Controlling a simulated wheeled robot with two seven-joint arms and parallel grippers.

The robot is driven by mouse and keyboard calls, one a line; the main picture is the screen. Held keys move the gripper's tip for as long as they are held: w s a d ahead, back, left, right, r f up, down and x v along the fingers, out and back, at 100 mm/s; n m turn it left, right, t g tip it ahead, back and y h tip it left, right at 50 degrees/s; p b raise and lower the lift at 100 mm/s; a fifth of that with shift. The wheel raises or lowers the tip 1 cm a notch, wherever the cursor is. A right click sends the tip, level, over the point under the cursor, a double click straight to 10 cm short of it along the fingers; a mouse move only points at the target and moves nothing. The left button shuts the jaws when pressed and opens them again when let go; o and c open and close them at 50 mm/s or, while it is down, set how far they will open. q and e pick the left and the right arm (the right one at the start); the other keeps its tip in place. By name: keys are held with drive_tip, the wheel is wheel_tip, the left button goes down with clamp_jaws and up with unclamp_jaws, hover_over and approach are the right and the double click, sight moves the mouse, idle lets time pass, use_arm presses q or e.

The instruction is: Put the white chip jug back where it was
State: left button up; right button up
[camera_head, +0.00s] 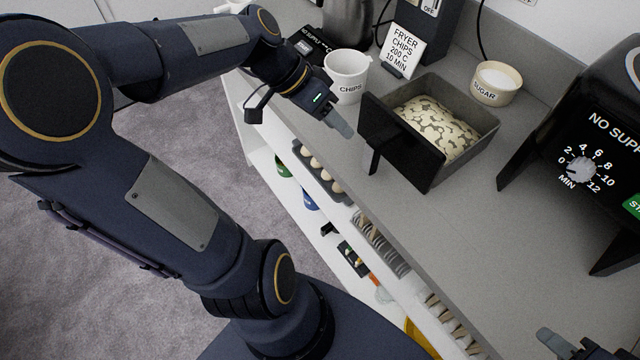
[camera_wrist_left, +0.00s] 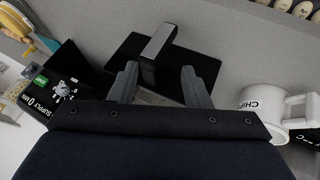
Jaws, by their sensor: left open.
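The white chip jug (camera_head: 345,68), marked CHIPS, stands upright on the counter just behind my left gripper (camera_head: 332,118). In the left wrist view the jug (camera_wrist_left: 258,97) lies to the right of the fingers, with its handle pointing right. My left gripper (camera_wrist_left: 160,88) is open and empty. In that view the dark handle (camera_wrist_left: 157,46) of the fryer drawer shows between and beyond the fingertips.
A sign about fryer chips (camera_head: 402,50) and a sugar bowl (camera_head: 496,84) stand behind the drawer. A black fryer body (camera_head: 590,140) with a dial is at right. Shelves below the counter hold eggs (camera_head: 318,165) and other goods. Counter (camera_head: 450,235) in front is clear.

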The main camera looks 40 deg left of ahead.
use_arm(q)
drive_tip(key=s+d+f+n+t+y, duration=0.1)
drive_tip(key=s+d+n, duration=0.3)
drive_tip(key=s, duration=0.8)
drive_tip(key=shift+d+f+n+t+y, duration=0.35)
drive_tip(key=shift+d+f+y, duration=0.3)
drive_tip(key=shift+d, duration=0.6)
